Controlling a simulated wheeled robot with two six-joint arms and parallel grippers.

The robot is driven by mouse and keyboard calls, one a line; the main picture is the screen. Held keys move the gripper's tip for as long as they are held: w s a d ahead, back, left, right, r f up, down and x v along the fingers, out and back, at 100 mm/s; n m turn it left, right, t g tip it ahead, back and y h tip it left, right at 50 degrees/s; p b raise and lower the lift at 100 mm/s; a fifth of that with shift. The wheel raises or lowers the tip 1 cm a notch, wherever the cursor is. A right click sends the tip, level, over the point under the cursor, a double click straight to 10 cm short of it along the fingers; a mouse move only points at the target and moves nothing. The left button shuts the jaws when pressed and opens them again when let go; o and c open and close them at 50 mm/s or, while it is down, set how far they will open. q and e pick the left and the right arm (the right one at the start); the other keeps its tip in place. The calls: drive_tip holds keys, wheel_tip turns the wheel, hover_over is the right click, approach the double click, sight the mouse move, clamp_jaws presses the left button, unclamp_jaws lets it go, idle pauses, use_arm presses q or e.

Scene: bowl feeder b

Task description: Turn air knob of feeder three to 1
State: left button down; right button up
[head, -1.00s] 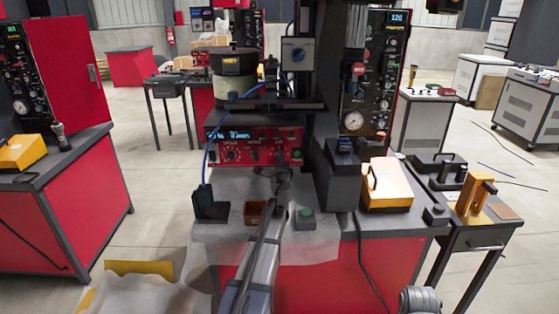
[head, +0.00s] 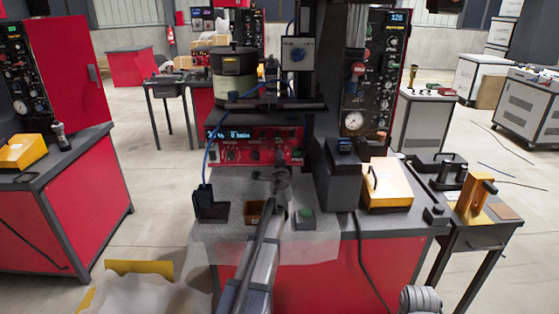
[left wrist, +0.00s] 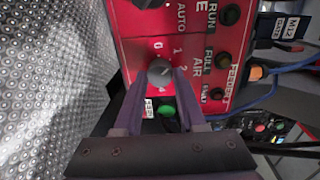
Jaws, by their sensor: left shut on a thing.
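The red feeder control panel (head: 240,155) stands on the middle bench, with a lit display and small knobs. A round grey knob (left wrist: 159,72) sits among the marks 0, 1 and 2. My left gripper (left wrist: 158,84) is shut on this knob, one finger at each side. The direction of its pointer is too small to tell. In the head view my left gripper (head: 278,178) is at the panel's lower front and partly hides it. My right gripper is out of view.
A dark bowl unit (head: 234,72) stands above the panel. A yellow-orange box (head: 387,183) stands to the right. A blue cable hangs at the left.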

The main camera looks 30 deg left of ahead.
use_arm(q)
drive_tip(key=shift+c, duration=2.4)
unclamp_jaws()
drive_tip(key=shift+s, duration=0.1)
drive_tip(key=v, duration=0.7)
drive_tip(key=shift+s+d, duration=0.2)
drive_tip(key=shift+s, duration=0.05)
